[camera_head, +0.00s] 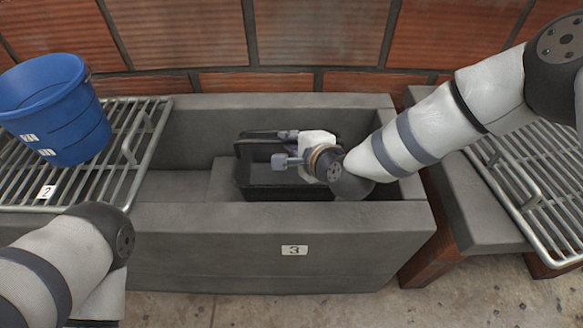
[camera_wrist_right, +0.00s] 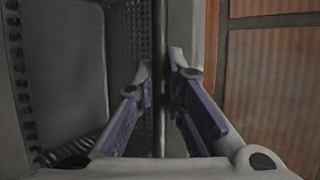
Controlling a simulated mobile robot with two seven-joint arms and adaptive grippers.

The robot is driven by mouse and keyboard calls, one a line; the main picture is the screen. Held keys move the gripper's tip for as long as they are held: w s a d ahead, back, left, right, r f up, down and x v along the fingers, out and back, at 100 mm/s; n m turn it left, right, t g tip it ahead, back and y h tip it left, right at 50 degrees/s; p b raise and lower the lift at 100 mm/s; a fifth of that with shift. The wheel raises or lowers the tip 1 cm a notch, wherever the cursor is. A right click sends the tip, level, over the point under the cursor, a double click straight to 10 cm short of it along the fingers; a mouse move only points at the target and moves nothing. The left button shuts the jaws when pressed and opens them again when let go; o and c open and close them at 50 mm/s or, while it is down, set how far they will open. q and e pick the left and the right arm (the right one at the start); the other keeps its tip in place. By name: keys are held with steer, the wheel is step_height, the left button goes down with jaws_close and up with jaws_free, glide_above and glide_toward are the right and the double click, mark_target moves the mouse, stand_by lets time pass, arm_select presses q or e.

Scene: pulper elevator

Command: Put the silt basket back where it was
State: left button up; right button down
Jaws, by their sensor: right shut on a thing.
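The silt basket (camera_head: 262,188) is a dark box with perforated walls, sitting inside the grey trough marked 3 (camera_head: 190,240).
A blue bucket (camera_head: 70,125) stands on the metal rack marked 2 (camera_head: 105,185) at left. Another metal rack (camera_head: 545,180) is at right. A tiled brick wall (camera_head: 320,30) rises behind the trough. The trough's left part is free beside a raised ledge.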

step_height(320, 180, down, 5)
steer(key=shift+r+b, duration=0.1)
steer(key=shift+b, duration=0.6)
steer(key=c, duration=1.7)
jaws_free()
steer(key=p+v, duration=0.4)
steer(key=v, duration=0.8)
steer(key=shift+p, duration=0.3)
